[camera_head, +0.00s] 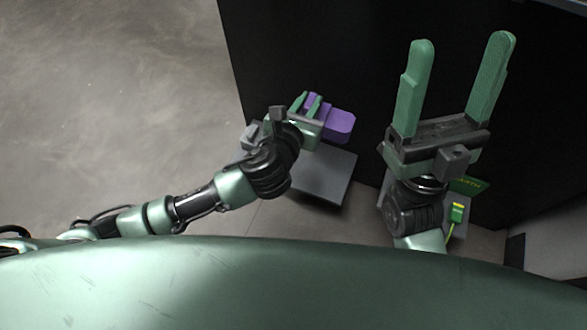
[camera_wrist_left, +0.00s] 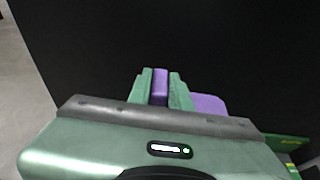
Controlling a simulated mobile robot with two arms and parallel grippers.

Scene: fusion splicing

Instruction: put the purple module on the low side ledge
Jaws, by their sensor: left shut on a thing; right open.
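The purple module (camera_head: 338,124) is held in my left gripper (camera_head: 306,103), whose green fingers are shut on its narrow upright part. In the left wrist view the purple module (camera_wrist_left: 208,103) shows between and to the right of the fingertips (camera_wrist_left: 160,88). A flat grey ledge (camera_head: 325,175), which looks like the low side ledge, lies below the left gripper in the head view, partly hidden by the gripper and wrist. The module appears above its far edge; the height gap cannot be told. My right gripper (camera_head: 462,45) is open and empty, well to the right.
A tall black panel (camera_head: 330,50) stands behind both grippers. A green labelled piece (camera_head: 468,186) and a green connector with a yellow cable (camera_head: 457,212) sit beside my right wrist, on or near a grey surface. Bare floor (camera_head: 110,100) is open at left.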

